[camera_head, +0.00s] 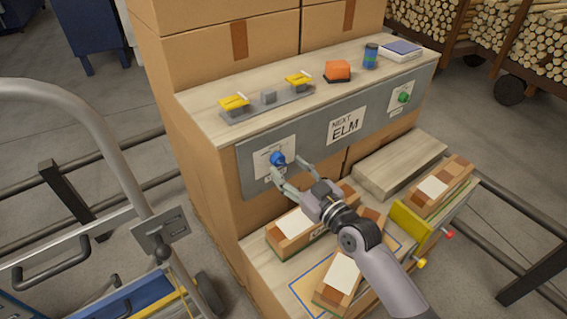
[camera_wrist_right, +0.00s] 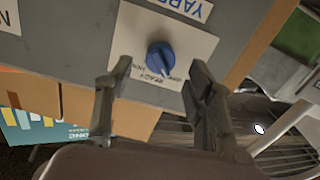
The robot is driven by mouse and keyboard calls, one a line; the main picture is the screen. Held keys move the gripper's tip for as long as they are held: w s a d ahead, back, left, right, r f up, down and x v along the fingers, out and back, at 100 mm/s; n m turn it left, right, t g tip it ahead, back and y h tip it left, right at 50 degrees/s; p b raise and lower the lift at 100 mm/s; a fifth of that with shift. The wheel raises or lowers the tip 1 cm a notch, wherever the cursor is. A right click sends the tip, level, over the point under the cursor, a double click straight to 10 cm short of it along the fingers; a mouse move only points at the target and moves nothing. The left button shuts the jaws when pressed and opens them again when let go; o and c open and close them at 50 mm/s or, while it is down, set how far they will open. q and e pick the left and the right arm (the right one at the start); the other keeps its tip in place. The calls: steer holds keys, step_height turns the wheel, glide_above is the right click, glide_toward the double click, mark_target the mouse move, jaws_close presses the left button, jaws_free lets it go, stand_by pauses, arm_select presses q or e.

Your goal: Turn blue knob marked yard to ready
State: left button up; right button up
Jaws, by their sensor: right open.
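The blue knob (camera_head: 278,158) sits on a white label plate at the left end of the grey panel (camera_head: 310,146). My right gripper (camera_head: 287,170) is open in front of it, with its fingers near the knob. In the right wrist view the blue knob (camera_wrist_right: 160,57) lies between the spread fingertips of the right gripper (camera_wrist_right: 160,68), apart from both. The white label (camera_wrist_right: 138,38) appears upside down there, with YARD at its top edge and READY near the knob. The knob's pointer direction is hard to read. My left gripper is not in view.
A green knob (camera_head: 404,97) is at the panel's right end, beyond a NEXT ELM sign (camera_head: 346,126). Yellow-handled clamps (camera_head: 235,102), an orange item (camera_head: 338,70) and a blue-green can (camera_head: 370,56) stand on the top. Wooden blocks (camera_head: 295,230) lie below the arm. A metal cart rail (camera_head: 75,105) is left.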

mark_target(283, 163)
steer(key=shift+x, duration=1.55)
steer(key=c, duration=1.2)
steer(key=shift+o, duration=0.2)
steer(key=shift+m, duration=0.4)
steer(key=m+p, duration=0.1)
steer(key=m, duration=0.2)
steer(key=shift+m, duration=2.4)
